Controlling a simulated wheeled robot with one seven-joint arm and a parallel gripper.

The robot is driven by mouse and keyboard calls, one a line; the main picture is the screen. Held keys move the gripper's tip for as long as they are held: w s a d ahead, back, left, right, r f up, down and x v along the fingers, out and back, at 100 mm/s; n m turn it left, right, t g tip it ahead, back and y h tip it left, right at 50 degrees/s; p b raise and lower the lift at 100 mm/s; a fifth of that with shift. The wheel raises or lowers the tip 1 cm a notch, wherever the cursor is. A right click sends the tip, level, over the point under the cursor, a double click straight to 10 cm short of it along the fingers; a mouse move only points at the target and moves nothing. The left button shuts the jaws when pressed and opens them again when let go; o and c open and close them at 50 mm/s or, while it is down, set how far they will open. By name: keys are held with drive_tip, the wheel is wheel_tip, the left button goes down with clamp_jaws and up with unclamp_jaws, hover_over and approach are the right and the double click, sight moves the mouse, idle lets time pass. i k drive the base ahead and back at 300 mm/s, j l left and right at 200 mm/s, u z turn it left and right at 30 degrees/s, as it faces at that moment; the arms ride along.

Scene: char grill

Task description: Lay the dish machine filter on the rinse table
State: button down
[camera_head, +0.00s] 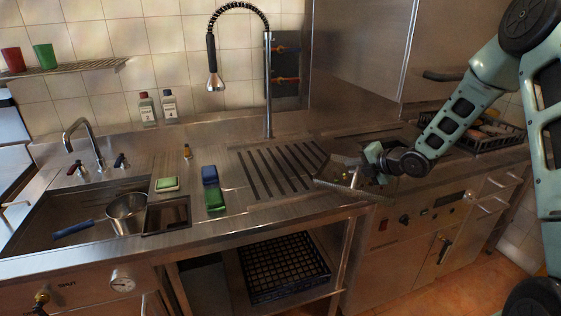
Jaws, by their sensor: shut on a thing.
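My gripper (371,164) is at right of centre, shut on a metal piece that looks like the dish machine filter (340,183). The filter is a grey, flat, perforated-looking piece with an upright part where my jaws meet it. It is over the right end of the steel counter, by its front edge; I cannot tell whether it touches. The rinse table (222,237) appears to be this steel counter, with dark drain slots (272,172) left of the filter. My jaws are partly hidden by the wrist.
A tall spray tap (268,90) rises behind the slots. A blue sponge (210,175) and a green one (215,200) lie left of them. A black rack (485,135) is at right; another crate (283,268) is below.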

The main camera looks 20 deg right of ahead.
sight(289, 166)
drive_tip(key=i+j, duration=0.3)
drive_tip(key=i, duration=0.2)
drive_tip(key=i+j, duration=0.3)
drive_tip(key=i, duration=0.25)
